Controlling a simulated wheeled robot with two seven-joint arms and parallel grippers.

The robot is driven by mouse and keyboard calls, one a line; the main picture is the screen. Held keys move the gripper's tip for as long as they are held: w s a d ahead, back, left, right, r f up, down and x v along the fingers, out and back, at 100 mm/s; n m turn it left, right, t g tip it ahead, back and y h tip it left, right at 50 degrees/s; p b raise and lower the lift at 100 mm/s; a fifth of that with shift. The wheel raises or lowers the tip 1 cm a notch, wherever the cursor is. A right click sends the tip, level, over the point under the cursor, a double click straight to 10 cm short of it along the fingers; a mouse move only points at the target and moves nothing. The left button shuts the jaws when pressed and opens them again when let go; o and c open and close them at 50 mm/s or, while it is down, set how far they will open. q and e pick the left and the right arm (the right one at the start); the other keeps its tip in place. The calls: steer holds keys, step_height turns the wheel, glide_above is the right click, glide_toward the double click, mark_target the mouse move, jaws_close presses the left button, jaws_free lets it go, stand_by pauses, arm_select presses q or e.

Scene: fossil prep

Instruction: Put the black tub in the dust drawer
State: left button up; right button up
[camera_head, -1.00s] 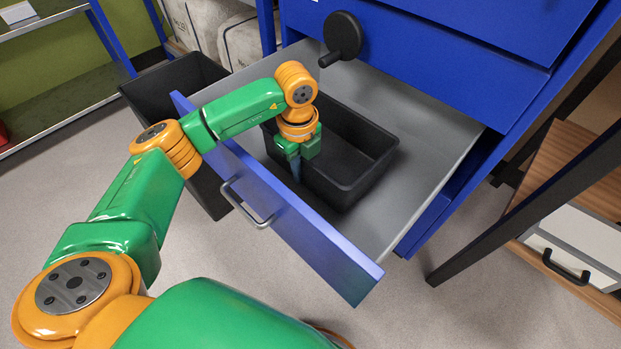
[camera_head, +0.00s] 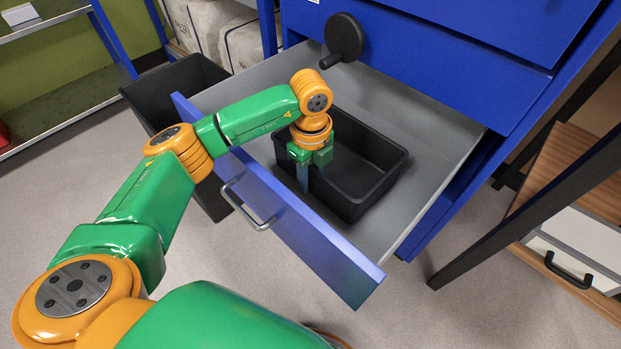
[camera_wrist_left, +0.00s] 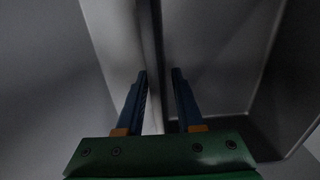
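The black tub (camera_head: 385,172) is inside the open dust drawer (camera_head: 305,235), upright and toward its front. I cannot tell whether its base touches the drawer floor. My left gripper (camera_head: 304,180) reaches over the drawer front and points down at the tub's near-left wall. The fingertips are partly hidden in the head view. My right gripper is not in view.
A tall black bin (camera_head: 150,95) stands on the floor left of the drawer. The drawer front has a metal handle (camera_head: 247,207). A black knob (camera_head: 343,37) sticks out above the drawer. Bare drawer floor (camera_head: 440,125) lies right of the tub.

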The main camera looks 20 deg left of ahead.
arm_select(q)
step_height(320, 180, up, 11)
steer(key=shift+f+p, duration=0.1)
steer(key=shift+p, duration=1.05)
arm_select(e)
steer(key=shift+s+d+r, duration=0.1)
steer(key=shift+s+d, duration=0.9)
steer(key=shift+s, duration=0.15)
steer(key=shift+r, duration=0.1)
